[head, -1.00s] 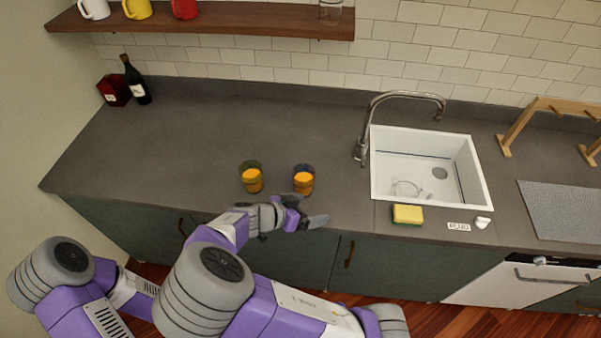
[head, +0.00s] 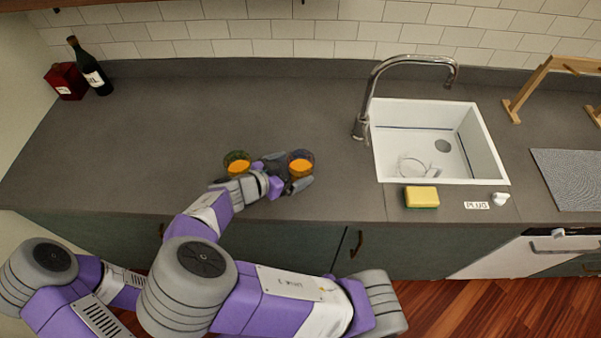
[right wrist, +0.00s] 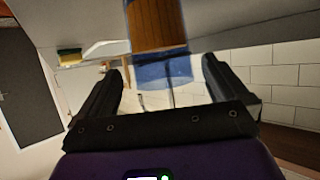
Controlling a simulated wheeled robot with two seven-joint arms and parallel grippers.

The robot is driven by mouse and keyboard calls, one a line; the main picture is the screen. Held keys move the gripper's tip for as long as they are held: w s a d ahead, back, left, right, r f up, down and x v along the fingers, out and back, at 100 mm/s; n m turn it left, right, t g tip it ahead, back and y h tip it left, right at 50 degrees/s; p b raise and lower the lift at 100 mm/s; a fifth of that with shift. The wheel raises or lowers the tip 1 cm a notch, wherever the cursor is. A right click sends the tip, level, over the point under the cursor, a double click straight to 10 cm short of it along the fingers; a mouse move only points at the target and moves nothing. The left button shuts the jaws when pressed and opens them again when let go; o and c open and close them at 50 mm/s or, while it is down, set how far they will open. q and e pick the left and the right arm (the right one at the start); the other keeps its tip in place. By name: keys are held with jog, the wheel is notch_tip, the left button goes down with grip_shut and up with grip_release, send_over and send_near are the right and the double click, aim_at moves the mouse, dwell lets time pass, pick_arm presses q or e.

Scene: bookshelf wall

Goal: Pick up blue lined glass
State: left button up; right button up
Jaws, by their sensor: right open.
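The blue lined glass (head: 301,165), with orange drink in it, stands upright on the counter, the right one of two glasses. My right gripper (head: 284,173) is open, low over the counter, its fingers pointing right at this glass, one partly in front of it. In the right wrist view the glass's clear blue part (right wrist: 165,72) lies in line with the gap between the spread fingers (right wrist: 163,78); I cannot tell whether they touch it. My left gripper is not in view.
A green-tinted glass (head: 237,166) with orange drink stands just left of my right gripper, close to the wrist. A white sink (head: 482,150) with a faucet (head: 366,110) and a yellow sponge (head: 421,196) are to the right. The counter behind the glasses is clear.

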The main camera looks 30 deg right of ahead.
aim_at(309, 162)
jog(key=x, duration=0.4)
jog(key=shift+w+d, duration=0.1)
jog(key=c, duration=1.2)
